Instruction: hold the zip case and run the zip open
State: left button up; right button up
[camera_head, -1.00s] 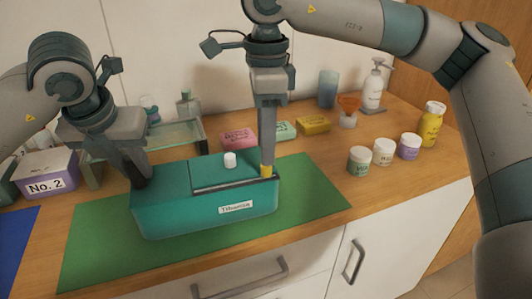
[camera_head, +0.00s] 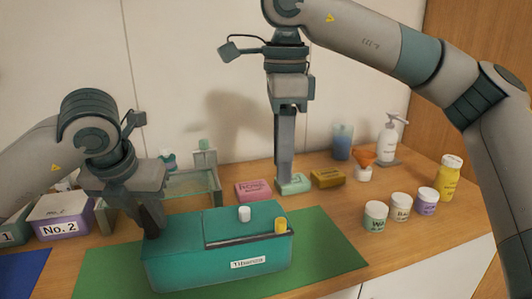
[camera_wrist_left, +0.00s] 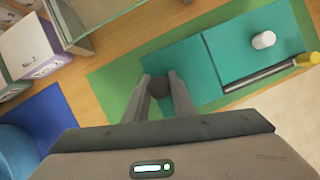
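The teal zip case (camera_head: 185,262), with a label on its front, sits on the green mat (camera_head: 335,260). A dark zip strip (camera_head: 245,238) runs along its top front edge. The yellow zip pull (camera_head: 281,225) stands at the strip's right end; it also shows in the left wrist view (camera_wrist_left: 306,60). A white knob (camera_head: 244,214) is on top. My left gripper (camera_wrist_left: 160,84) is at the case's left end, its fingers closed around a dark round tab (camera_wrist_left: 158,88). My right gripper (camera_head: 285,190) hangs above and behind the pull, apart from it; its fingers are seen edge-on.
Several jars (camera_head: 376,215) and a pump bottle (camera_head: 388,145) stand at right. A glass tray (camera_head: 190,185) and a No. 2 box (camera_head: 62,218) are at left. The mat right of the case is bare.

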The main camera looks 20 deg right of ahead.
pick_arm(q)
jog(key=o, duration=0.4)
jog(key=v, duration=1.2)
